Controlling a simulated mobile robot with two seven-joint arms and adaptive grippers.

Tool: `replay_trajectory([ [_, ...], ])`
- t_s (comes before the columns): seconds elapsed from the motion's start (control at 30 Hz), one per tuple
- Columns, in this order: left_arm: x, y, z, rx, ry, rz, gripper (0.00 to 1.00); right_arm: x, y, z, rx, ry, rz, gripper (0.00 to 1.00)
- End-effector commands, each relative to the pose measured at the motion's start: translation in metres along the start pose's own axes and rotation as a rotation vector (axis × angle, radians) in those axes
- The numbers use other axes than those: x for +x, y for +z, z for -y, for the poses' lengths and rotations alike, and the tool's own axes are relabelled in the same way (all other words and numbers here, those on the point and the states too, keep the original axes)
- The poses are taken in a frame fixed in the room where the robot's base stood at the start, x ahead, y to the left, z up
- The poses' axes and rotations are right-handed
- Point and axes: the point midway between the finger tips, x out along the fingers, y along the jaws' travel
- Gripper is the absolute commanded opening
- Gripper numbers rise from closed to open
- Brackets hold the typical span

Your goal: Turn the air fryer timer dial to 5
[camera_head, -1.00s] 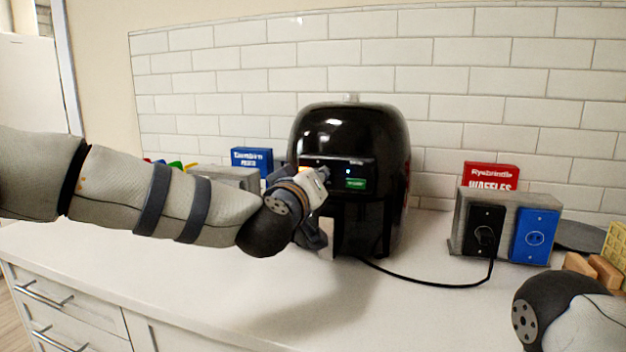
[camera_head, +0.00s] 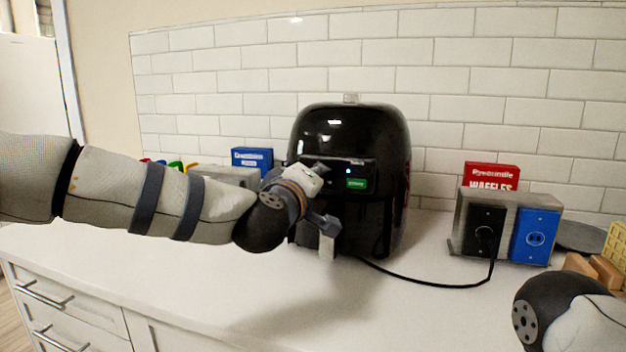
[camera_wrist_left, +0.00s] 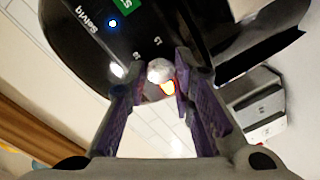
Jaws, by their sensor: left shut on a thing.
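The black air fryer (camera_head: 352,132) stands on the counter against the tiled wall. Its front panel has a small blue light (camera_head: 347,171) and a green label (camera_head: 357,183). My left gripper (camera_head: 324,194) is at the left part of this panel and hides the dial in the head view. In the left wrist view, the round silvery dial (camera_wrist_left: 158,70) sits between the fingers of my left gripper (camera_wrist_left: 153,68), which is shut on it. An orange-red glow shows beside the dial. The dial's setting cannot be read. My right gripper is out of view.
A black cord (camera_head: 425,284) runs along the counter (camera_head: 200,285) to a socket box (camera_head: 508,230) at the right. A red waffles box (camera_head: 491,176) stands behind it. A blue box (camera_head: 252,158) is left of the fryer. The front counter is clear.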

Motion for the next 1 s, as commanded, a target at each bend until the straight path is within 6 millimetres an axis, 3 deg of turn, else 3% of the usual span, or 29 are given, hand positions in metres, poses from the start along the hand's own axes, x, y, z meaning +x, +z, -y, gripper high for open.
replay_trajectory([
  [0.27,0.0,0.001,0.001,-0.002,-0.002,0.003,0.0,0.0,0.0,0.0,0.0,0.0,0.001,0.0],
  [0.3,0.0,0.002,0.001,-0.001,-0.002,0.003,0.32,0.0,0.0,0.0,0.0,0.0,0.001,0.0],
  [0.37,0.0,0.001,0.001,-0.001,-0.002,0.003,0.44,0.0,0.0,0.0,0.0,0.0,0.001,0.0],
  [0.73,-0.009,0.001,0.0,0.0,0.0,0.002,0.44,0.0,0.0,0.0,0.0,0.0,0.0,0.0],
  [1.0,-0.079,0.001,-0.001,0.001,0.001,0.004,0.44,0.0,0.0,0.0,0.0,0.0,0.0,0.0],
])
